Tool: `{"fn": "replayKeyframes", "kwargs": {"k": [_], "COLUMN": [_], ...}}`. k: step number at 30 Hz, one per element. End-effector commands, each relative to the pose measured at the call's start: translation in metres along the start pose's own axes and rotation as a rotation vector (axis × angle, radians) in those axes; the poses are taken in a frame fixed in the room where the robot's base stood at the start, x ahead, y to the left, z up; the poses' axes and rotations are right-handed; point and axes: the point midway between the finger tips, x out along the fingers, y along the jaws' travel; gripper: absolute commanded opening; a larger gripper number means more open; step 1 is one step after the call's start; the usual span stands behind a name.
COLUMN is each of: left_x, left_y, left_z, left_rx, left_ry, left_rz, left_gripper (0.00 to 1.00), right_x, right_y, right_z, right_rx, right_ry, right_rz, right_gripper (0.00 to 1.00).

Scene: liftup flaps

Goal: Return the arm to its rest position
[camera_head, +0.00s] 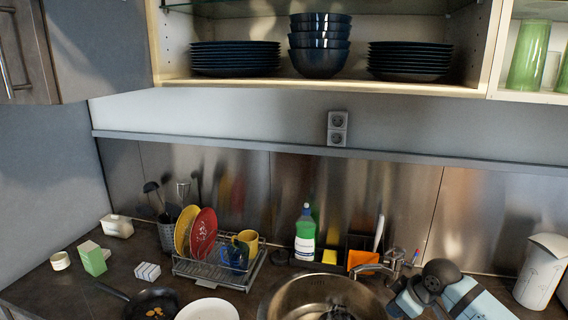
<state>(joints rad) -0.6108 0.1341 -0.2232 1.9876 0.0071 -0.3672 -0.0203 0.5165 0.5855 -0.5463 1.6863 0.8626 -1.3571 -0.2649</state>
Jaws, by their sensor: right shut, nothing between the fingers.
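My right gripper (407,301) is low at the right of the head view, beside the right edge of the sink. It is shut and holds nothing. My right arm, with dark joints and pale blue links, comes in beside it from the lower right. My left gripper is not in view. The wall cabinet (325,86) above is open at the front. Dark plate stacks stand at its left (235,58) and right (411,61), with stacked dark bowls (320,45) between them.
The round metal sink (283,299) and its tap (393,258) are left of my right gripper. A dish rack (215,272), a green-and-white bottle (305,240) and a pan (152,304) crowd the counter. A white container (540,270) stands at the far right.

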Motion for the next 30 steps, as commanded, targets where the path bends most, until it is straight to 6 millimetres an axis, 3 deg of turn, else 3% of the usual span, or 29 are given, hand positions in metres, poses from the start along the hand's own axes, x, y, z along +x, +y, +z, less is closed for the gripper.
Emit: {"fn": "replayKeyframes", "kwargs": {"k": [1,6,12,17,21,25,30], "left_x": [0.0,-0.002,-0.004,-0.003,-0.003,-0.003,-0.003], "left_y": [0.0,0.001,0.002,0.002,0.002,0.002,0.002], "left_z": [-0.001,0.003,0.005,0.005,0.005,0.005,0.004], "left_rx": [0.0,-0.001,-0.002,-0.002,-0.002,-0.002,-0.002], "left_ry": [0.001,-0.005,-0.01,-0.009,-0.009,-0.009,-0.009], "left_rz": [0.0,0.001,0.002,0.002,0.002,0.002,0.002], "left_gripper": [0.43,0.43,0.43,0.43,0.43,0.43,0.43], "right_x": [0.022,0.073,0.107,0.113,0.105,0.094,0.085], "right_y": [-0.021,-0.081,-0.148,-0.199,-0.236,-0.261,-0.276], "right_z": [0.012,0.047,0.097,0.142,0.183,0.211,0.23], "right_rx": [0.019,0.103,0.216,0.308,0.372,0.406,0.422], "right_ry": [0.027,0.154,0.289,0.379,0.437,0.471,0.49], "right_rz": [-0.006,0.028,0.09,0.159,0.23,0.287,0.326], "right_gripper": [0.0,0.0,0.0,0.0,0.0,0.0,0.0]}}
